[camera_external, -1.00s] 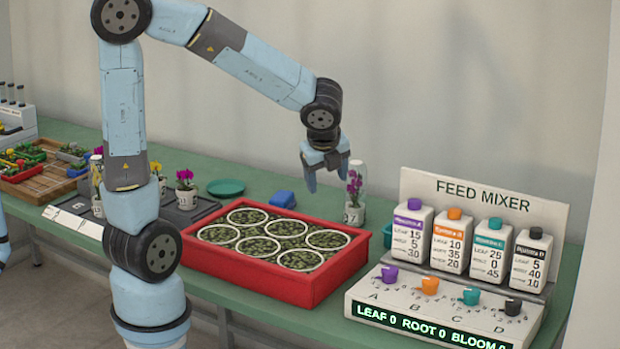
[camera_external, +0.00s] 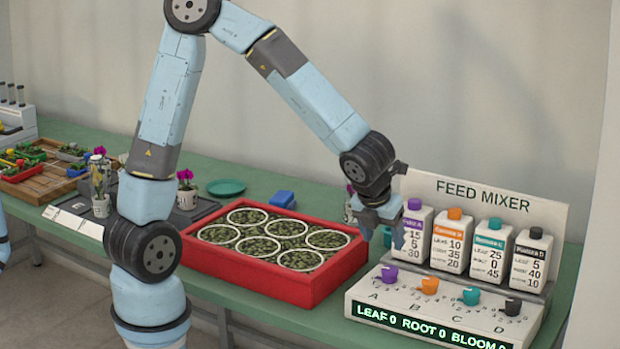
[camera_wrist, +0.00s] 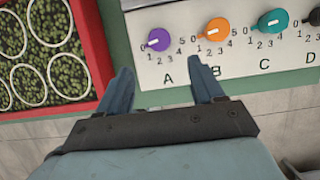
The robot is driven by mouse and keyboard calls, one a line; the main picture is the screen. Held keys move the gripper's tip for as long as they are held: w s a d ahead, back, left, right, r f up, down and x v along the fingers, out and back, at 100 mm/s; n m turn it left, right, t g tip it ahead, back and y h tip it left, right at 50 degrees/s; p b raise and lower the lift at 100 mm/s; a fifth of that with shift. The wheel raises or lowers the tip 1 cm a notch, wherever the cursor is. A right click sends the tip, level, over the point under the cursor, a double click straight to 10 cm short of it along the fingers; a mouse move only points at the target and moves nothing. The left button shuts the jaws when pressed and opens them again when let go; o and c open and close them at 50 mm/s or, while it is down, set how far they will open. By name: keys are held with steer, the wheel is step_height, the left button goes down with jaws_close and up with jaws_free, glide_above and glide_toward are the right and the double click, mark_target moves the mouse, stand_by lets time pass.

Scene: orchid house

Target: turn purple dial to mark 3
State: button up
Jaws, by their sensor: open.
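The purple dial (camera_external: 389,275) is the leftmost knob on the feed mixer panel (camera_external: 372,304). It also shows in the wrist view (camera_wrist: 159,40), above the letter A, with small numbers around its lower right side. Its pale pointer is towards the left, near the 0 side. My gripper (camera_external: 384,243) is open and empty, above and slightly left of the purple dial, apart from it.
Orange (camera_external: 430,285), teal (camera_external: 471,296) and dark (camera_external: 513,306) dials continue the row to the right. Several labelled bottles stand behind the dials, close to my gripper. A red tray (camera_external: 265,287) with ringed green patches lies left of the mixer. A narrow green bench strip separates them.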

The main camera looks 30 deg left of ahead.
mark_target(390, 269)
steer(key=x, duration=1)
steer(key=shift+w, duration=0.1)
steer(key=shift+c, duration=0.2)
steer(key=c, duration=1)
